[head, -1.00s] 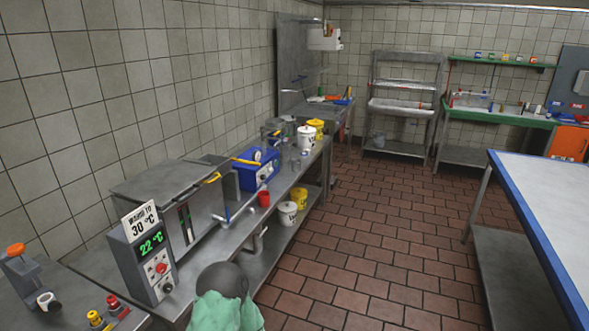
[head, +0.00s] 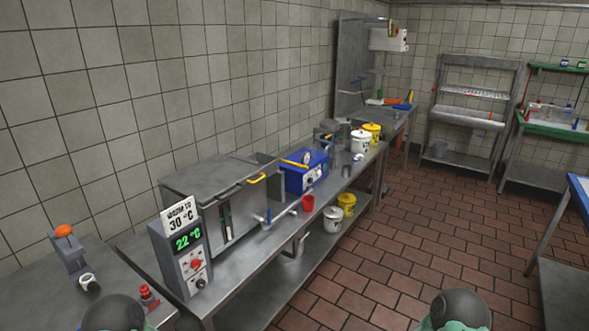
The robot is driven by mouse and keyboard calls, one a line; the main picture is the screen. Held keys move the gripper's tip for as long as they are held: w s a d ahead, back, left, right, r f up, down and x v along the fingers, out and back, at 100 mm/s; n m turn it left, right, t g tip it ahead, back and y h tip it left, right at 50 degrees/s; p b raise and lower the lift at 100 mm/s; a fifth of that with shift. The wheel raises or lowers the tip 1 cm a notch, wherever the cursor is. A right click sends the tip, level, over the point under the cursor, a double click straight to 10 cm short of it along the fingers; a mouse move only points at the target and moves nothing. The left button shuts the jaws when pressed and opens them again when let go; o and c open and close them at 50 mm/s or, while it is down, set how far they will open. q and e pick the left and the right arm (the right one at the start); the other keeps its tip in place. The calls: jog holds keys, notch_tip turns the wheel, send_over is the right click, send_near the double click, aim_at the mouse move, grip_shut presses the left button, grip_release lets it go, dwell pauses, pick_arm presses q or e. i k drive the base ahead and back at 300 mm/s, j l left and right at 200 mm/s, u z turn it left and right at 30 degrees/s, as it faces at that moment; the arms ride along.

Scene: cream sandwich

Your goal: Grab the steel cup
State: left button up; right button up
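A small grey metal vessel (head: 346,171), which looks like the steel cup, stands on the long steel bench (head: 252,278) just right of the blue box (head: 304,172). Another small grey item (head: 358,158) is close behind it. Both are too small to tell in detail. Rounded dark and green parts of my two arms show at the bottom edge of the head view, one at left and one at right. Neither gripper is in view, and nothing is seen touching the cup.
A red cup (head: 308,202) stands at the bench's front edge. A white bucket (head: 360,142) and a yellow bucket (head: 372,132) stand farther back. A heater unit with display (head: 184,255) is near left. The tiled floor (head: 400,240) is open between the bench and the right-hand table (head: 580,190).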

aim_at(346, 171)
jog(key=i+l+u, duration=0.4)
jog(key=i+l, duration=0.15)
jog(key=i+l+u, duration=0.2)
jog(key=l, duration=0.25)
jog(key=i+l+u, duration=0.2)
jog(key=l, duration=0.2)
jog(key=i+l+u, duration=0.2)
jog(key=l, duration=0.25)
